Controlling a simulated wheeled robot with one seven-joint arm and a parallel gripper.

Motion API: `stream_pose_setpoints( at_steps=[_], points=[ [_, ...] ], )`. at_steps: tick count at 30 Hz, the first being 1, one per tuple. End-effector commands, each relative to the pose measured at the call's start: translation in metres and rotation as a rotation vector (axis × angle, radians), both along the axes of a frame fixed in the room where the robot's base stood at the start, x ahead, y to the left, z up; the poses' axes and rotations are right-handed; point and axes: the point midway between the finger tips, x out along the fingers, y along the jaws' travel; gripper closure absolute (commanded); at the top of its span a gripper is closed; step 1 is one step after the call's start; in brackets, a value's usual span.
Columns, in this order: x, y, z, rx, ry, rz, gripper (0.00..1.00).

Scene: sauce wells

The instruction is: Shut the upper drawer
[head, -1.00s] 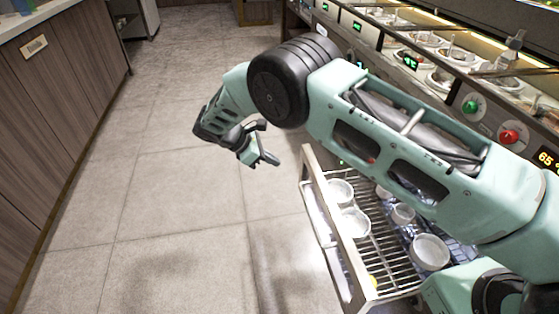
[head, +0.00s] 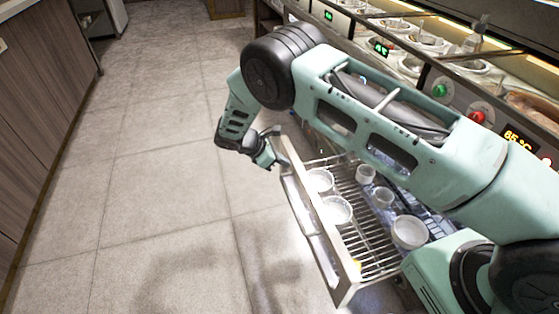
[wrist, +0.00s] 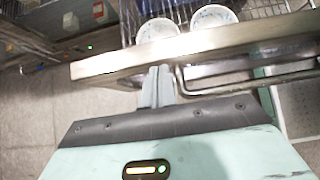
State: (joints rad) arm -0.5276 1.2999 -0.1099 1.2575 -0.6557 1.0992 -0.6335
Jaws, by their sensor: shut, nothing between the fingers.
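The upper drawer is a pulled-out wire-rack drawer with a pale front panel (head: 318,232), holding several white bowls (head: 409,231). It stands open from the counter. My gripper (head: 279,160) is at the far end of the drawer front, on its outer side. In the wrist view the shut fingers (wrist: 158,86) point at the drawer's front panel (wrist: 215,45), beside the bar handle (wrist: 250,86). The fingertips are at or very near the panel; I cannot tell if they touch. Nothing is held.
The sauce-well counter (head: 430,60) with knobs and displays runs along the right. Wooden cabinets (head: 45,110) stand on the left. The tiled floor (head: 150,190) between them is clear.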

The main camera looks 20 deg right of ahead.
Motion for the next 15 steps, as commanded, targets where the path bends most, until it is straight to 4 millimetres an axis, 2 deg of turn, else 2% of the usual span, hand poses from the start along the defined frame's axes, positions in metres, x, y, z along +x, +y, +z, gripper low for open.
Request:
stream_pose_setpoints(
  at_steps=[8,11,15],
  points=[
    [0.000,-0.004,0.001,-0.001,0.001,-0.001,1.00],
    [-0.001,-0.014,0.001,-0.003,0.002,-0.002,1.00],
    [-0.001,-0.038,0.002,-0.003,0.003,-0.004,1.00]
  ],
)
